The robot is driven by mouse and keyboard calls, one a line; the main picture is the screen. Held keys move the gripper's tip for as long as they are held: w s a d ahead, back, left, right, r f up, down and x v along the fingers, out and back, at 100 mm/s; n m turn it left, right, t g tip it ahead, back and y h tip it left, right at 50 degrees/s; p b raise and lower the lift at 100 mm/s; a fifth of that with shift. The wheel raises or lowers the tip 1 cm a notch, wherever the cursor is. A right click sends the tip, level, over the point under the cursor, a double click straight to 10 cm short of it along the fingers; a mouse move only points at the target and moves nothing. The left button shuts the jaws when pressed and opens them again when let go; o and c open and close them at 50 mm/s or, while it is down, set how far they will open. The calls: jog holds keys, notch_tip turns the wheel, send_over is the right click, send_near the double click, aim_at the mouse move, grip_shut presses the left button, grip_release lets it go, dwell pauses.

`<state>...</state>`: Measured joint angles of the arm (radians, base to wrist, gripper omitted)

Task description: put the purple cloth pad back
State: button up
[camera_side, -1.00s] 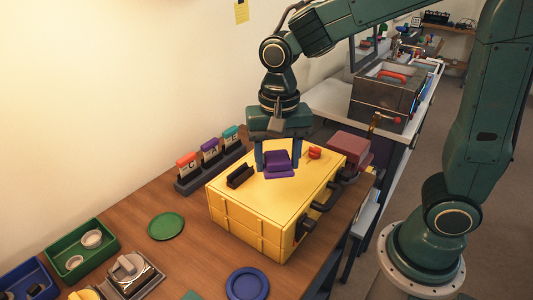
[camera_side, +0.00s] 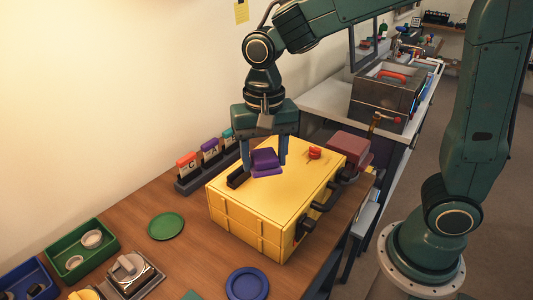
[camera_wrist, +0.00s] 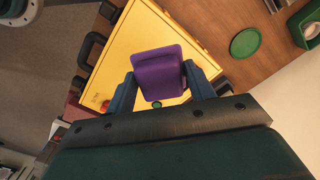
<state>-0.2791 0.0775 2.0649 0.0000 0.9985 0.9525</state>
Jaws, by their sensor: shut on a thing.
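The purple cloth pad (camera_side: 265,158) is held between the two fingers of my gripper (camera_side: 265,164), over the top of the yellow case (camera_side: 290,180). In the wrist view the pad (camera_wrist: 158,70) fills the space between the fingers of my gripper (camera_wrist: 160,88), with the yellow case (camera_wrist: 128,42) behind it. A small black slotted holder (camera_side: 238,177) stands on the case's lid, just left of the pad in the side view. The pad looks slightly above the lid; the exact gap cannot be told.
A red knob (camera_side: 314,153) sits on the lid, and black handles (camera_side: 322,200) stick out from the case's side. A rack of lettered tags (camera_side: 205,165) stands close behind left. A green disc (camera_side: 166,226) and a blue disc (camera_side: 247,284) lie on the wooden table.

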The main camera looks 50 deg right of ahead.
aim_at(202, 254)
jog(key=w+a+n, duration=0.8)
jog(key=a, duration=0.5)
jog(key=shift+w+a+f, duration=0.1)
jog(key=shift+f, duration=10.1)
jog(key=shift+f, duration=0.15)
jog(key=o, duration=1)
notch_tip(202, 254, up, 12)
jog(key=shift+r, duration=0.2)
